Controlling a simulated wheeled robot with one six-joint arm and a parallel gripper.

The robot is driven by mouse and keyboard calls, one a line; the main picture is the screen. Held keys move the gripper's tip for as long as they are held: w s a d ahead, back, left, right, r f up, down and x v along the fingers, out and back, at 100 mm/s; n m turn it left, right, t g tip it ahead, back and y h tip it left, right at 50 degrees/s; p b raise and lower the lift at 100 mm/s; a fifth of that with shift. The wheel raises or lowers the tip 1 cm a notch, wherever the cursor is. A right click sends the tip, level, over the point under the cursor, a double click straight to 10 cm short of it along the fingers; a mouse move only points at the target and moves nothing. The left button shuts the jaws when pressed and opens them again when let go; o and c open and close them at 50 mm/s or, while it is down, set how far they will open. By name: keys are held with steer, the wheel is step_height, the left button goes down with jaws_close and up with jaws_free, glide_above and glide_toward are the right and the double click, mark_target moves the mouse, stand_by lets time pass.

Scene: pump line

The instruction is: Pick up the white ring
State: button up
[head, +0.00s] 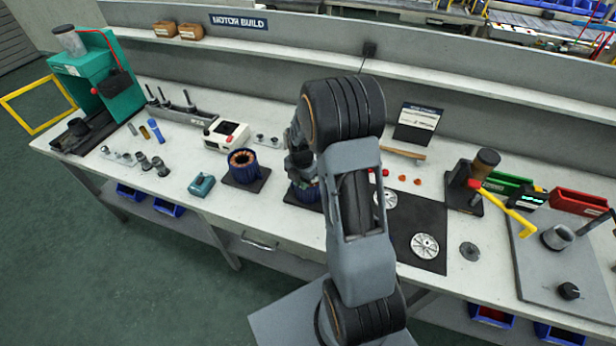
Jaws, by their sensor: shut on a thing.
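I cannot make out a white ring anywhere in the head view. I cannot tell whether gripper and stator touch.
Another blue stator with copper windings (243,166) stands to the left, near a teal box (202,185) and a white device (227,136). A black mat (430,212) with silver discs (424,246) lies right of my arm. A teal press (105,80) stands far left.

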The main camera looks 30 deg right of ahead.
jaws_close()
steer(key=shift+r, duration=0.35)
step_height(320, 180, up, 9)
steer(key=shift+r+b, duration=0.2)
steer(key=shift+b, duration=0.65)
steer(key=shift+o, duration=0.9)
jaws_free()
jaws_close()
